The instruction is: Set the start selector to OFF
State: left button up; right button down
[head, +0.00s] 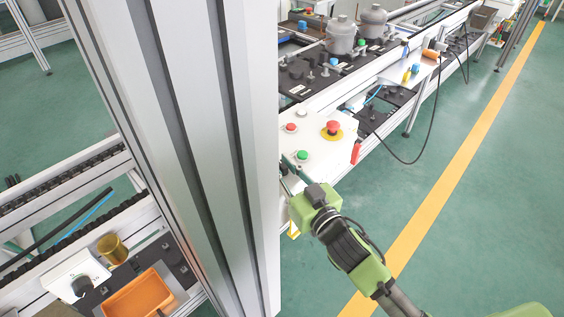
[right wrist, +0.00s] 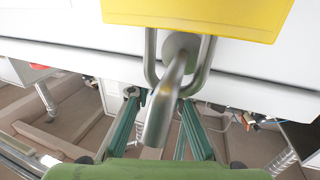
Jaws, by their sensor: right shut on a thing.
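A white box with a black knob (head: 82,285) stands at the lower left in the head view; its label is too small to read, so I cannot tell whether it is the start selector. My right gripper (head: 289,168) is beside the white button panel (head: 315,115), its fingertips partly hidden. In the right wrist view, the fingers of the right gripper (right wrist: 160,98) are either side of a grey metal lever (right wrist: 167,95), shut on it. A U-shaped metal loop (right wrist: 151,65) surrounds the lever, below a yellow block (right wrist: 195,15). My left gripper is out of view.
The panel carries a red mushroom button (head: 333,127) and a green button (head: 302,155). A red handle (head: 355,153) hangs at its side. A broad aluminium post (head: 190,120) blocks the middle left. An orange tray (head: 140,295) lies lower left. Green floor is clear at right.

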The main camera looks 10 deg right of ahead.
jog(key=shift+d+r+n+g+y+p, duration=0.1)
jog(key=shift+n+g+y+p, duration=0.1)
jog(key=shift+n+y+p, duration=0.3)
jog(key=shift+d+r+n+g+y+p, duration=0.1)
jog(key=shift+n+g+y+p, duration=0.1)
jog(key=shift+n+y, duration=0.35)
jog(key=n+g+y, duration=0.1)
jog(key=y, duration=0.1)
jog(key=shift+w+f+n+y+p, duration=0.1)
jog(key=shift+n+y+p, duration=0.15)
jog(key=shift+y+p, duration=0.1)
jog(key=shift+n+g+y, duration=0.7)
jog(key=shift+g+y, duration=0.2)
jog(key=shift+a+n+g+y+b, duration=0.1)
jog(key=shift+n+g+y+b, duration=0.45)
jog(key=shift+n+g+y, duration=0.9)
jog(key=shift+g, duration=0.45)
jog(key=c, duration=2.1)
grip_release()
jog(key=shift+a, duration=0.1)
jog(key=shift+f, duration=0.1)
